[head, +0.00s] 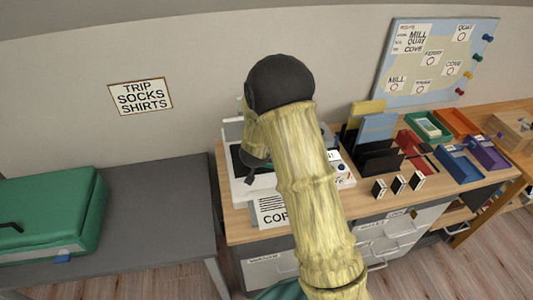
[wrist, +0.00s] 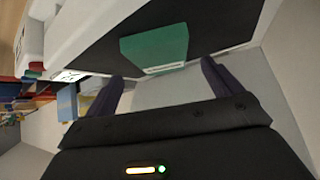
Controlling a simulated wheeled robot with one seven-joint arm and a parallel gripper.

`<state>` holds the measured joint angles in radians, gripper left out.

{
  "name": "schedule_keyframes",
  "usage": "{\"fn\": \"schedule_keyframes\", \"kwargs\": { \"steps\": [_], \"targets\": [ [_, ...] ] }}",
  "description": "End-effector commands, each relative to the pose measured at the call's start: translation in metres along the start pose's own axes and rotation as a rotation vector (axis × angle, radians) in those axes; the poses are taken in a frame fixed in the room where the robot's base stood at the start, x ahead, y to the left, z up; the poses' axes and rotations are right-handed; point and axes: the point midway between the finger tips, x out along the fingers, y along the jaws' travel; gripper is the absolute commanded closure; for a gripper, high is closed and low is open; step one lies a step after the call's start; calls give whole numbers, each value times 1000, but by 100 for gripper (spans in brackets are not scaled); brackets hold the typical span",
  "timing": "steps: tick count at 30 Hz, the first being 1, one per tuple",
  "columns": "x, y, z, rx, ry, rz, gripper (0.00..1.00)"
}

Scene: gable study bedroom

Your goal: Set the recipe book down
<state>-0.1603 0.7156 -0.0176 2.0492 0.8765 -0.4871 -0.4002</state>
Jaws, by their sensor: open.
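A green, flat, book-like object (wrist: 155,48), which I take for the recipe book, lies on a black panel (wrist: 95,55) of a white machine in the wrist view. A pale strip runs along its near edge. My gripper (wrist: 162,80) is open, its two dark fingers spread wide with nothing between them. The green object is just beyond the fingertips, seemingly apart from them. In the head view my arm hides the green object and most of the gripper; the white machine (head: 238,188) shows beside the arm on the wooden desk.
A green suitcase (head: 50,215) lies on a grey table (head: 160,200) at left. On the desk (head: 235,230), right of my arm, stand a black file holder (head: 378,160), small black-and-white boxes (head: 398,184) and coloured trays (head: 455,160). A map board (head: 440,62) is on the wall behind.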

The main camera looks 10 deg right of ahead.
Motion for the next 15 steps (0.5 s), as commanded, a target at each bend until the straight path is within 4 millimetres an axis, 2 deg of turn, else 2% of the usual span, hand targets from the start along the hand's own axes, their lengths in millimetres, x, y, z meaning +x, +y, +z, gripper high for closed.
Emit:
{"fn": "schedule_keyframes", "kwargs": {
  "steps": [6, 15],
  "targets": [
    [29, -2, 0, 2, -1, 2, 9],
    [35, -2, 0, 0, 1, 0, 9]
  ]
}}
